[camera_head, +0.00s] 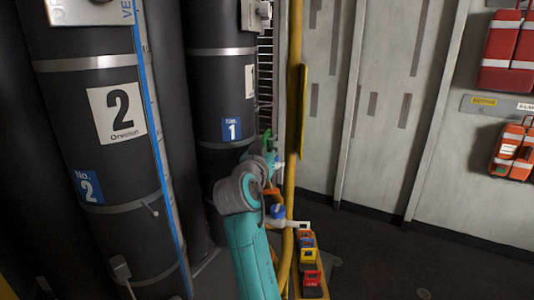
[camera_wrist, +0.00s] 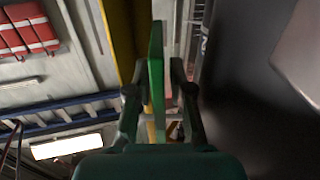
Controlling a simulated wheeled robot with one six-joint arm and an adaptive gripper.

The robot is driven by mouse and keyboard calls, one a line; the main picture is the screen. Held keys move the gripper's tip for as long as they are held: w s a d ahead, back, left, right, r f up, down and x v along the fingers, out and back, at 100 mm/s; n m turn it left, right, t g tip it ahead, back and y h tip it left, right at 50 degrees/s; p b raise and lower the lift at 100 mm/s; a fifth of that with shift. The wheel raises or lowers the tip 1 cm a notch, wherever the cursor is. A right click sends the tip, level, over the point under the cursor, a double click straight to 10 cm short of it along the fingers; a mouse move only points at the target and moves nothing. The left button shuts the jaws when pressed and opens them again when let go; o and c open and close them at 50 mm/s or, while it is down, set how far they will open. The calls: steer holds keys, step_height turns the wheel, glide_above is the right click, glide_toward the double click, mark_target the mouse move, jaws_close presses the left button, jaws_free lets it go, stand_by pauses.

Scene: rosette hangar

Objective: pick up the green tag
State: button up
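A thin green tag (camera_wrist: 156,75) stands edge-on between the two fingers of my gripper (camera_wrist: 157,80) in the wrist view. The fingers are drawn close on either side of it. A narrow gap seems to show at the right finger, so I cannot tell whether they press on the tag. In the head view a small green patch (camera_head: 267,135) shows at the end of my arm, beside the yellow post. My gripper is mostly hidden there behind my own arm links.
A yellow post (camera_head: 291,130) rises right beside my arm. Several coloured tags or blocks (camera_head: 309,255) line a yellow rail low down. Large dark cylinders (camera_head: 100,170) stand close on the left. Red cases (camera_head: 510,50) hang on the right wall. The floor (camera_head: 420,260) at right is clear.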

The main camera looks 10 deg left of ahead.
steer(key=shift+w, duration=0.4)
jaws_close()
